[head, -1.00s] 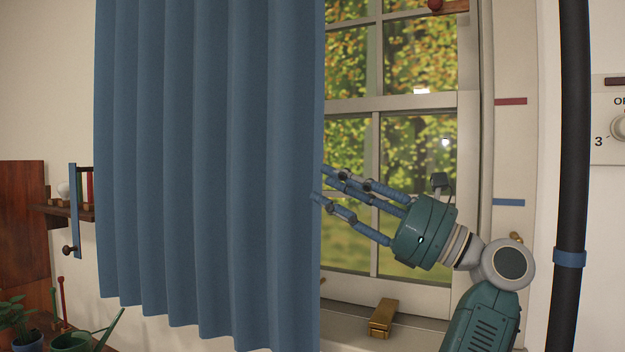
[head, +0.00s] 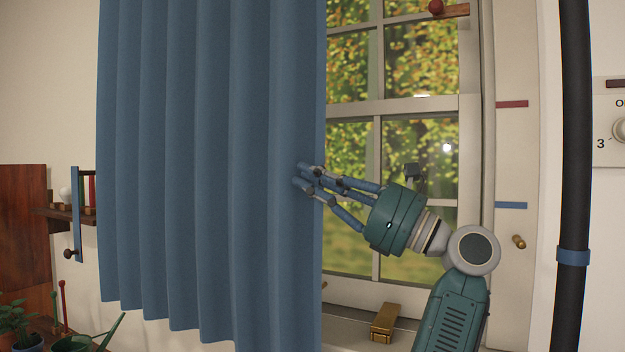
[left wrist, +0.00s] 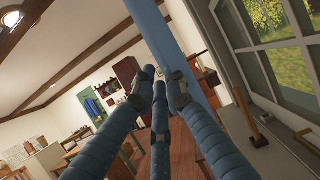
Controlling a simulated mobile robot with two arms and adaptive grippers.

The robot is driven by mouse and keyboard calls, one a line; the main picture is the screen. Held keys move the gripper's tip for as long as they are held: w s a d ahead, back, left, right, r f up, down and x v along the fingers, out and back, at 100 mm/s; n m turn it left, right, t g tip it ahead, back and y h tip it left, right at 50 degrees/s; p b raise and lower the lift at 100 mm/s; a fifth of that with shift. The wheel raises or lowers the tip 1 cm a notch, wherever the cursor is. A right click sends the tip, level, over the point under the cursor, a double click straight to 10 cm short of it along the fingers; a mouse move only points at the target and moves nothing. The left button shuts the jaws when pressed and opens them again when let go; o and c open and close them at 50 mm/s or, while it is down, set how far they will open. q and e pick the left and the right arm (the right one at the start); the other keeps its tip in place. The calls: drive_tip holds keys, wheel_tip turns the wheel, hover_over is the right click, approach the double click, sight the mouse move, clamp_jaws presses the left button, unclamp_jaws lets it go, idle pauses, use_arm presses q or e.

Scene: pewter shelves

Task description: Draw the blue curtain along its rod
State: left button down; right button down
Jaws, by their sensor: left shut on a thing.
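The blue curtain (head: 210,160) hangs in folds over the left part of the window and the wall beside it. Its right edge lies over the window, and the panes right of it are uncovered. My left gripper (head: 304,176) is shut on the curtain near that right edge, at about mid-height of the picture. Its fingers lie in front of the cloth. In the left wrist view the fingers (left wrist: 160,88) come together at the curtain's edge (left wrist: 157,35), a narrow blue strip. The rod is out of view above. My right gripper is not in view.
A brass block (head: 385,322) sits on the sill below my left arm. A dark vertical pole (head: 575,150) and a dial panel (head: 609,150) stand at the right. A small shelf (head: 65,213), plants (head: 14,318) and a green watering can (head: 75,343) are at the left.

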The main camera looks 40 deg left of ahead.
sight(266, 178)
use_arm(q)
drive_tip(key=s+a, duration=0.1)
drive_tip(key=a, duration=0.2)
drive_tip(key=s+a, duration=0.1)
drive_tip(key=a, duration=0.2)
drive_tip(key=s+a, duration=0.1)
drive_tip(key=a, duration=0.2)
drive_tip(key=shift+a, duration=0.1)
drive_tip(key=c, duration=1.8)
unclamp_jaws()
drive_tip(key=shift+w, duration=0.1)
drive_tip(key=shift+o, duration=0.2)
